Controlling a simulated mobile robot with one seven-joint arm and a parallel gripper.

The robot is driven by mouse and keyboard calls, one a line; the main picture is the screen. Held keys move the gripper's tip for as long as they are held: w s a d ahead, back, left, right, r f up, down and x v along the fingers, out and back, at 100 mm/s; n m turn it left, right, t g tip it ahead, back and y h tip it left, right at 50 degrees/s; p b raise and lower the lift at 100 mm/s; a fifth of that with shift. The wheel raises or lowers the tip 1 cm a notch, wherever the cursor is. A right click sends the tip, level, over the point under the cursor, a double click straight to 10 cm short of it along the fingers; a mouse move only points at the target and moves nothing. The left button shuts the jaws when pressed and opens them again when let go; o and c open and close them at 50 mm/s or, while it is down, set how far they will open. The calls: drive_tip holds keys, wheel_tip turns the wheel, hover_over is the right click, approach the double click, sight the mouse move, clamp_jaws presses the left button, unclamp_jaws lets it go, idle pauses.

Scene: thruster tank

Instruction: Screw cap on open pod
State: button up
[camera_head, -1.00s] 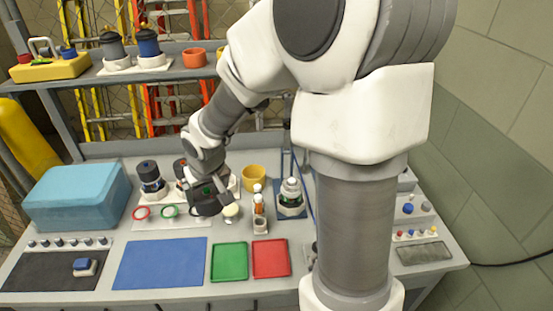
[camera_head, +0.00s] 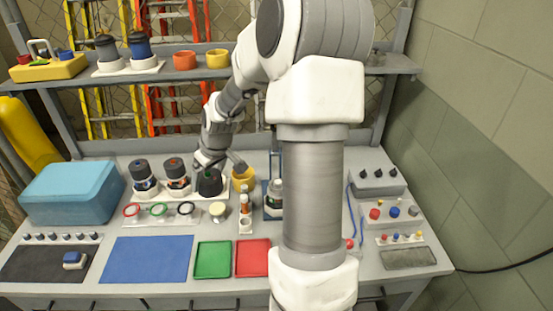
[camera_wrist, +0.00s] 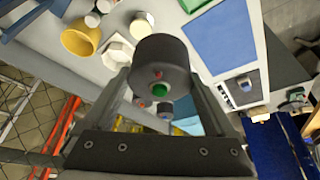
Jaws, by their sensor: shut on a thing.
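A dark round cap (camera_head: 209,184) with a green button on top is in my gripper (camera_head: 220,164), near the back middle of the bench. The wrist view shows this cap (camera_wrist: 165,62) between the two fingers of my gripper (camera_wrist: 165,95), with a small red dot beside its green button. My gripper is shut on it. A pale-topped pod without a dark cap (camera_head: 273,194) stands in a blue holder to the right of my gripper. My arm column partly hides it. I cannot tell whether the held cap touches anything below.
Two dark-capped pods (camera_head: 145,178) (camera_head: 176,174) stand left of my gripper. A yellow cup (camera_head: 243,180) is close on its right. Rings (camera_head: 158,210) lie in front. A blue mat (camera_head: 147,259), green tray (camera_head: 212,261) and red tray (camera_head: 252,259) are nearer. A shelf (camera_head: 200,72) runs behind.

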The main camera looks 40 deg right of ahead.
drive_tip(key=s+d+f+n, duration=0.1)
drive_tip(key=d, duration=0.6)
drive_tip(key=s+d+f+n, duration=0.1)
drive_tip(key=s+d, duration=0.1)
drive_tip(key=d, duration=0.5)
drive_tip(key=s+d+f+y, duration=0.1)
drive_tip(key=d, duration=0.6)
drive_tip(key=shift+s+f+n, duration=0.2)
drive_tip(key=shift+s+n, duration=0.05)
drive_tip(key=shift+n, duration=0.15)
drive_tip(key=shift+d+f, duration=0.1)
drive_tip(key=shift+f, duration=1.7)
drive_tip(key=shift+b, duration=0.6)
drive_tip(key=shift+f+b, duration=2.25)
drive_tip(key=shift+b, duration=0.35)
drive_tip(key=o, duration=1)
drive_tip(key=shift+r, duration=0.1)
drive_tip(key=shift+o, duration=0.2)
